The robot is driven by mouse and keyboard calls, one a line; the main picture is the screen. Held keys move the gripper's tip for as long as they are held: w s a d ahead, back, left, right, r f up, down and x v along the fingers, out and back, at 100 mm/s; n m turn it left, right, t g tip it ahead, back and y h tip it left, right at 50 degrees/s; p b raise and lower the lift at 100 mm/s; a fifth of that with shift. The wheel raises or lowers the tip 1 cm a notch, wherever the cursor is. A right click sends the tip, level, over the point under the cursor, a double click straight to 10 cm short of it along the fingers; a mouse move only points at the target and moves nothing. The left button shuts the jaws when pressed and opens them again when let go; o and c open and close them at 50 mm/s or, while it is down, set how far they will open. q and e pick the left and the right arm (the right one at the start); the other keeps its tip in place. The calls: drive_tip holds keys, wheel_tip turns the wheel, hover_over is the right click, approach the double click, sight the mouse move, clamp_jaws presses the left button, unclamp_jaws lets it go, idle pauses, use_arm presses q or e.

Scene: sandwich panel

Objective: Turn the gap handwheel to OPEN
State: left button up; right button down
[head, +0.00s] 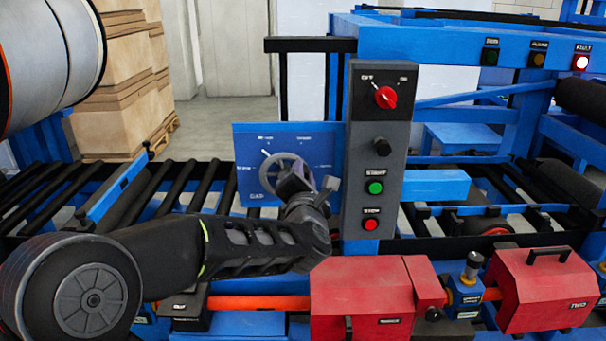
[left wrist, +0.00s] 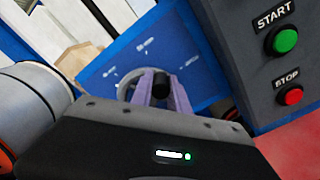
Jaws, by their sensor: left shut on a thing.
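The gap handwheel (head: 280,166) is a grey ring on a blue panel (head: 246,196) left of the control column. White labels stand around it, too small to read surely. A white pointer mark shows at the wheel's upper left. My left gripper (head: 296,181) is at the wheel's lower right, partly covering it. In the left wrist view its two purple-grey fingers (left wrist: 161,92) are shut on the wheel's black knob (left wrist: 161,83), and part of the wheel rim (left wrist: 126,88) shows to the left. My right gripper is out of view.
The grey control column (head: 358,200) stands just right of the wheel, with a red selector (head: 386,97), green start button (head: 375,188) and red stop button (head: 370,224). Red housings (head: 362,290) lie below. A roller conveyor (head: 150,190) and stacked boxes (head: 120,70) are at left.

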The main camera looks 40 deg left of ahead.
use_arm(q)
drive_tip(key=shift+f, duration=0.15)
clamp_jaws()
drive_tip(key=shift+w+d+f+m+b, duration=0.15)
drive_tip(key=shift+f+m+b, duration=0.2)
drive_tip(key=shift+m+b, duration=0.35)
drive_tip(key=shift+w+d+f+m+b, duration=0.1)
drive_tip(key=shift+f+m+b, duration=0.3)
drive_tip(key=shift+m, duration=0.5)
drive_tip(key=s+a+f+m, duration=0.2)
drive_tip(key=f+m, duration=0.1)
drive_tip(key=m, duration=0.8)
drive_tip(key=s+a+f+m+b, duration=0.1)
drive_tip(key=a+f+m, duration=0.1)
drive_tip(key=m, duration=1)
drive_tip(key=shift+s+a+f+m, duration=0.3)
drive_tip(key=shift+s+a+f, duration=0.05)
drive_tip(key=shift+f, duration=0.2)
